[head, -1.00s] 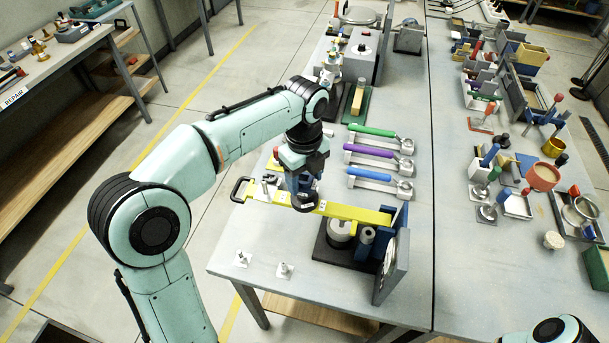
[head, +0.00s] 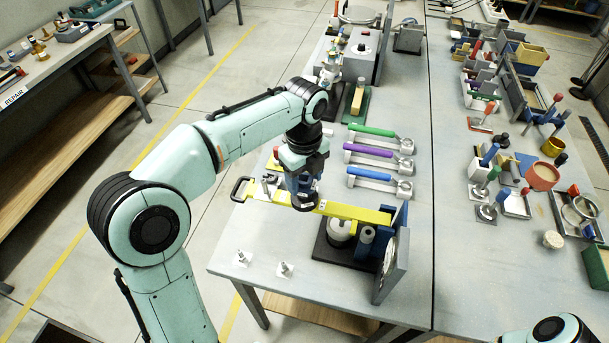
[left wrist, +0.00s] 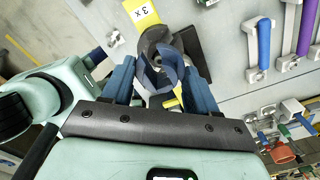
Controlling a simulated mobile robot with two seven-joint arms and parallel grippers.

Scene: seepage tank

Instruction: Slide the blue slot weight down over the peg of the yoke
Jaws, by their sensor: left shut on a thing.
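My left gripper (head: 304,192) is over the yellow beam (head: 353,211), pointing down. In the left wrist view its two blue fingers (left wrist: 163,88) are shut on the blue slot weight (left wrist: 166,70), an open ring between them. A dark curved part (left wrist: 150,39), seemingly the yoke, sits on the beam right by the weight. The peg is hidden, and I cannot tell whether the weight is around it. In the head view the gripper hides most of the weight. My right gripper is out of view.
Green (head: 371,130), purple (head: 368,150) and blue (head: 369,173) handled tools lie behind the beam. A grey upright plate (head: 391,265) stands at the beam's right end. The bench's front left is mostly clear.

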